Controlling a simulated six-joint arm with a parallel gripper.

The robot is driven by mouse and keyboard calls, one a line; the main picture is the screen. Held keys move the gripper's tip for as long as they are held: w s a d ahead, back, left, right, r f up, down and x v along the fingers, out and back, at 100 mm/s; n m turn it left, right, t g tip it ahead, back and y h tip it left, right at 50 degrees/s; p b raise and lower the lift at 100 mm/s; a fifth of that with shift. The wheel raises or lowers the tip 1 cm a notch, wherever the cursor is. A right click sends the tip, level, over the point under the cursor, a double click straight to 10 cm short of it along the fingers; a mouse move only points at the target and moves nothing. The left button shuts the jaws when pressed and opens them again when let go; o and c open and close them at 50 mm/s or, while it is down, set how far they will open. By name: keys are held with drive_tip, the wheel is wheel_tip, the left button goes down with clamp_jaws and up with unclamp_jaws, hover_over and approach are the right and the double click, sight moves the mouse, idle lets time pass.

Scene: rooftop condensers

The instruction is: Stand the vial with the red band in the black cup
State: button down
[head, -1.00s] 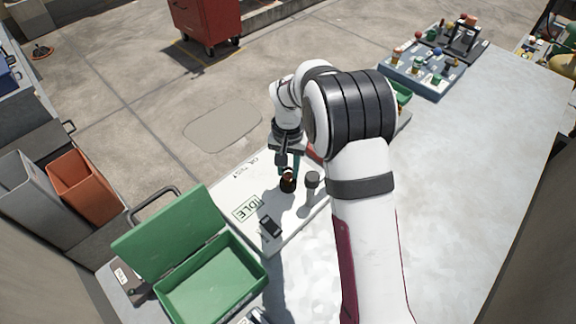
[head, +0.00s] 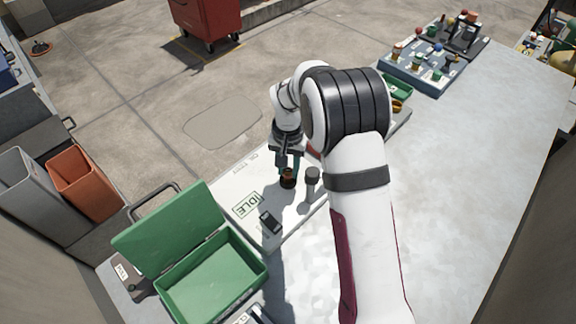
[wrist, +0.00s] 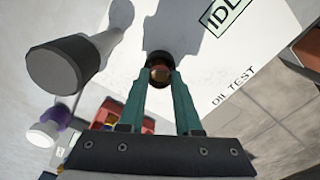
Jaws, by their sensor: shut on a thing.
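My gripper (head: 287,174) points down over the white board, its two teal fingers shut on a small brown vial (wrist: 160,73). The vial's round amber top shows between the fingertips in the wrist view; I cannot make out its red band for sure. The black cup (wrist: 154,56) shows as a dark round rim around and behind the vial. In the head view the black cup (head: 287,184) is right below the fingertips, and the vial looks upright in it. Whether the vial rests on the cup's floor is hidden.
A grey-topped post (head: 312,175) stands close to the right of the cup; it looms large in the wrist view (wrist: 65,65). A small dark device (head: 270,220) and an open green box (head: 208,282) are nearer. A blue rack (head: 420,75) is at the back right.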

drive_tip(key=c, duration=0.5)
unclamp_jaws()
wheel_tip(320, 180, up, 16)
drive_tip(key=shift+f, duration=0.15)
drive_tip(key=s+d+r+m+y, duration=0.1)
drive_tip(key=s+d+r, duration=0.15)
drive_tip(key=s, duration=0.65)
drive_tip(key=s+d+r, duration=0.2)
drive_tip(key=s+d, duration=0.1)
drive_tip(key=s, duration=0.6)
drive_tip(key=shift+m+y, duration=0.4)
drive_tip(key=shift+m, duration=0.4)
drive_tip(key=s+f, duration=0.1)
drive_tip(key=s, duration=0.3)
drive_tip(key=s+f, duration=0.2)
drive_tip(key=s, duration=0.3)
drive_tip(key=s+f, duration=0.1)
drive_tip(key=s, duration=0.3)
drive_tip(key=shift+s+d+f, duration=0.15)
drive_tip(key=shift+d+f, duration=0.2)
drive_tip(key=shift+f, duration=0.05)
